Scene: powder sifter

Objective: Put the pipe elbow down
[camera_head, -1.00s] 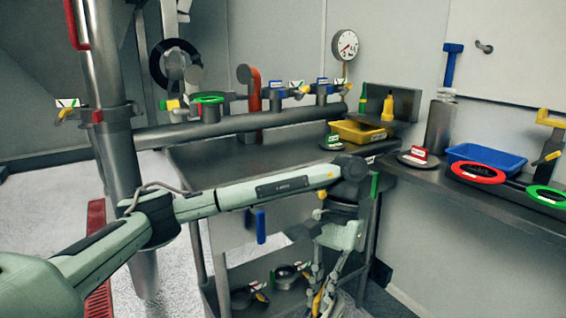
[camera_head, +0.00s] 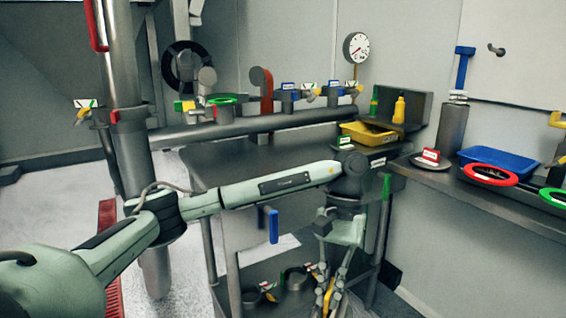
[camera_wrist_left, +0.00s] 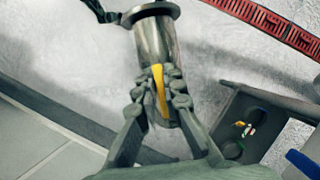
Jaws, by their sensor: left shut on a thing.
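My left gripper (camera_wrist_left: 160,98) is shut on a grey metal tube with a dark round flange (camera_wrist_left: 150,14), which I take as the pipe elbow. A yellow strip (camera_wrist_left: 160,90) shows between the fingertips, in front of the tube. The tube's bend cannot be made out. In the head view the left gripper (camera_head: 328,300) hangs pointing down in front of the steel cart, at the picture's lower edge. There the fingers and frame edge hide most of the held thing. My right gripper is not in view.
The cart's lower shelf (camera_head: 262,272) holds dark round fittings (camera_head: 293,278). Its top (camera_head: 235,160) has open room, with a yellow tray (camera_head: 350,130) at the right. A wide vertical pipe (camera_head: 137,165) and red floor grate (camera_head: 109,250) are left. A side counter (camera_head: 440,185) is right.

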